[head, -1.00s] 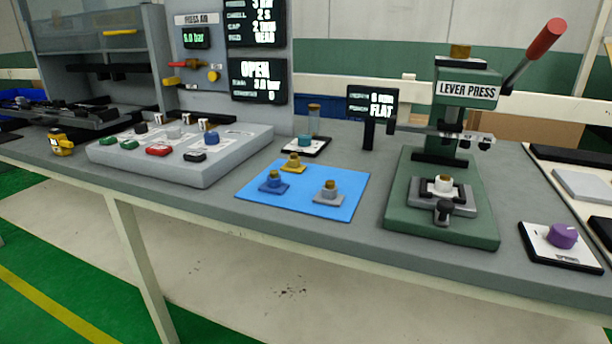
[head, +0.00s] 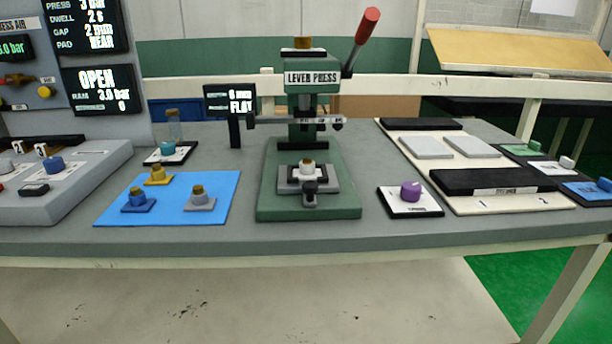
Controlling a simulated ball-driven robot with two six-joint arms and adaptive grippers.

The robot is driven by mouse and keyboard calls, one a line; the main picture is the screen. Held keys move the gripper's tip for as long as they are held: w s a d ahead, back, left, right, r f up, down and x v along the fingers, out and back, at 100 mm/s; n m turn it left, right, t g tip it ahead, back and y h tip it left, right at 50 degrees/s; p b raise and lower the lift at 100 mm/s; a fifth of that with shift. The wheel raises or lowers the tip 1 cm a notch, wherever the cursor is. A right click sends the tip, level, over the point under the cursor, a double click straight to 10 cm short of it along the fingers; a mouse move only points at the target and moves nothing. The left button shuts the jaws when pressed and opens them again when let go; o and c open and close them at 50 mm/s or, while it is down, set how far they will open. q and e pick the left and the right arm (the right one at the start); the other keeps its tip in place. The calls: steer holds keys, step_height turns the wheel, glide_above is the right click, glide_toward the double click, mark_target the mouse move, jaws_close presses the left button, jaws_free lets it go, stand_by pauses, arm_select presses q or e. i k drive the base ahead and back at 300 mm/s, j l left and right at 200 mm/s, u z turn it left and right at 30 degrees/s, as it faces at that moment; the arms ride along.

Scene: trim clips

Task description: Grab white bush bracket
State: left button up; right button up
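A small part with a white round bush (head: 307,170) sits upright on the green base (head: 275,201) of the lever press, in a grey and dark holder with a black knob at its front. Three other brackets with brownish round tops stand on a blue mat (head: 222,180) to the left: a blue one (head: 138,203), a yellow one (head: 158,177) and a grey one (head: 200,202). Neither of my grippers is in view.
The lever press (head: 309,100) has a raised red handle (head: 367,27). A small display (head: 229,100) stands left of it. A purple knob (head: 410,190) and a board with grey pads (head: 425,148) lie right. A grey control box (head: 90,190) is left. The front table strip is clear.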

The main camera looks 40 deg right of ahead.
mark_target(305, 172)
steer(key=i+j+z, duration=0.1)
steer(key=i+z, duration=0.15)
steer(key=z, duration=0.2)
steer(key=i+j+z, duration=0.2)
steer(key=z, duration=0.25)
